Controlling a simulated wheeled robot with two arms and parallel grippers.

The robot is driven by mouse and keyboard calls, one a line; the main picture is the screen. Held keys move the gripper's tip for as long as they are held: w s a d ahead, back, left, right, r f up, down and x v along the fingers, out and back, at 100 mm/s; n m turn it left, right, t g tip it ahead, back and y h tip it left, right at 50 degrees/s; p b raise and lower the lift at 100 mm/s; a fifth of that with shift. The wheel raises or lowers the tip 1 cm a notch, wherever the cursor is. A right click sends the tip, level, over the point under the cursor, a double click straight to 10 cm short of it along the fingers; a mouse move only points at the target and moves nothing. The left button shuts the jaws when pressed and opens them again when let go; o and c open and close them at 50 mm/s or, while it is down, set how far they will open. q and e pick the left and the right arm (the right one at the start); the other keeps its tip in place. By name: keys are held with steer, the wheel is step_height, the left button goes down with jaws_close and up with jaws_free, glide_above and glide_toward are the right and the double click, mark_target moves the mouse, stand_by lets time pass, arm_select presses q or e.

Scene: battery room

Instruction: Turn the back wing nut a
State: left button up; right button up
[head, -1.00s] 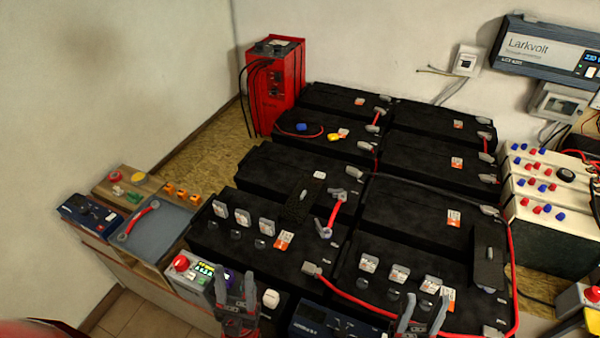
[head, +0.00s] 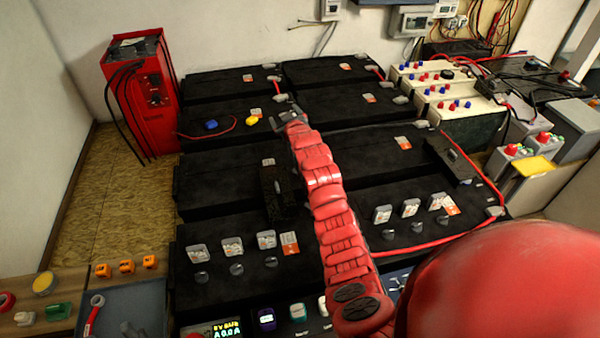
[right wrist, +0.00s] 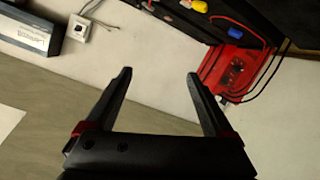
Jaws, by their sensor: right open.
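My right arm reaches across the black batteries in the head view, and its right gripper (head: 285,112) is over the terminal area between the back rows. In the right wrist view the right gripper (right wrist: 160,74) is open, with nothing between its two fingers. I cannot make out the back wing nut a; the arm and gripper may cover it. A grey terminal cap (head: 274,78) with a red link shows just behind the gripper. My left gripper is not in view.
A blue piece (head: 211,125) and a yellow piece (head: 252,120) lie on a back battery (head: 225,117), left of the gripper. A red charger (head: 142,95) with black cables stands back left. White units (head: 440,85) with red and blue knobs stand right. The wall is behind.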

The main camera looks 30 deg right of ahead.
steer(key=s+d+f+g+b, duration=0.2)
steer(key=d+g, duration=0.3)
steer(key=s+a+r+g+y+b, duration=0.1)
steer(key=s+g+y+b, duration=0.3)
steer(key=s, duration=0.7)
steer(key=shift+g, duration=0.7)
steer(key=p+x, duration=0.1)
steer(key=x, duration=1.4)
steer(key=shift+w+a+p, duration=0.1)
steer(key=shift+a+p, duration=0.05)
steer(key=shift+p, duration=0.15)
steer(key=shift+x, duration=1)
